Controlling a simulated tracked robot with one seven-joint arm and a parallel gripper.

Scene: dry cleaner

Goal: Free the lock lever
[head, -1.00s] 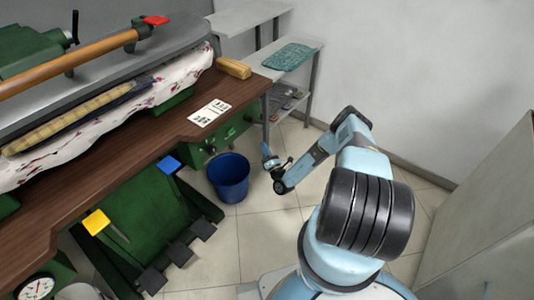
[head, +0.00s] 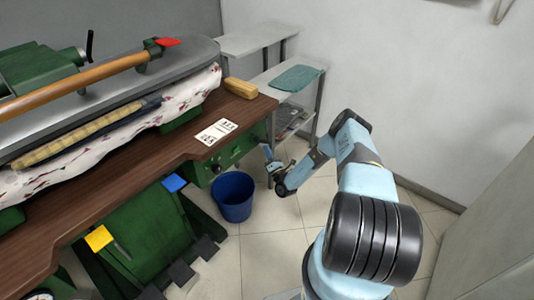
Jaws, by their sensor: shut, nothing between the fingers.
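A green and grey pressing machine stands at the left, with a long wooden handle (head: 80,82) across its top. A small red tab (head: 167,42) sits at the handle's right end. A blue tab (head: 174,183) and a yellow tab (head: 98,238) stand on stems below the table. I cannot tell for sure which of these is the lock lever. My gripper (head: 268,153) is shut and empty, small in the view, to the right of the table's front corner and above the blue bucket. It appears apart from all three tabs.
A brown table (head: 165,150) carries a white card (head: 216,131) and a yellow-brown block (head: 240,88). A blue bucket (head: 233,198) stands on the tiled floor. Grey shelves (head: 259,39) with a teal cloth (head: 298,78) stand behind. A grey panel (head: 495,235) closes the right side.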

